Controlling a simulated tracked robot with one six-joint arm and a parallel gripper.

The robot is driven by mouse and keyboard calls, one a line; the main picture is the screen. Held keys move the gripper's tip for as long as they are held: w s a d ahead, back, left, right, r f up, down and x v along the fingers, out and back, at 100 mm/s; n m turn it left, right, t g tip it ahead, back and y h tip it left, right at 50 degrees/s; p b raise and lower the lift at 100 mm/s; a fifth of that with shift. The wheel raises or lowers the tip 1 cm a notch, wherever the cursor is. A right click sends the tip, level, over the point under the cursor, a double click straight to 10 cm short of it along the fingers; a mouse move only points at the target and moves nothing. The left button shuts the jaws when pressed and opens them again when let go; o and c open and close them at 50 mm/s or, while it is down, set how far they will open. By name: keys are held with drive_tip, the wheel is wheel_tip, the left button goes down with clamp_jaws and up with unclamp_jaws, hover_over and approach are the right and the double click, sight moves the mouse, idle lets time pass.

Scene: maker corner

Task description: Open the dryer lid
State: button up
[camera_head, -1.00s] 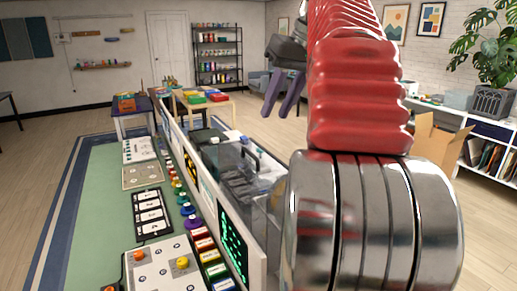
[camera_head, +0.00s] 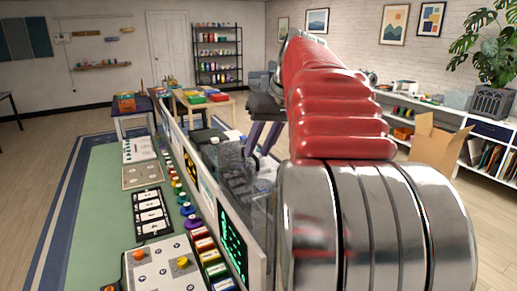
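The dryer (camera_head: 232,168) is a see-through box with dark parts inside, standing just right of the long panel. Its lid looks closed, lying flat on top, and the lid's dark handle is largely hidden by my gripper. The fingertips appear at or just above the lid near the handle. I cannot tell if they touch it. My red arm hides the dryer's right side.
A cardboard box (camera_head: 432,145) and white shelves stand at the right. Small tables are behind.

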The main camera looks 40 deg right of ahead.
drive_tip(key=shift+w+f, duration=0.15)
drive_tip(key=shift+f, duration=0.2)
clamp_jaws()
idle(0.5)
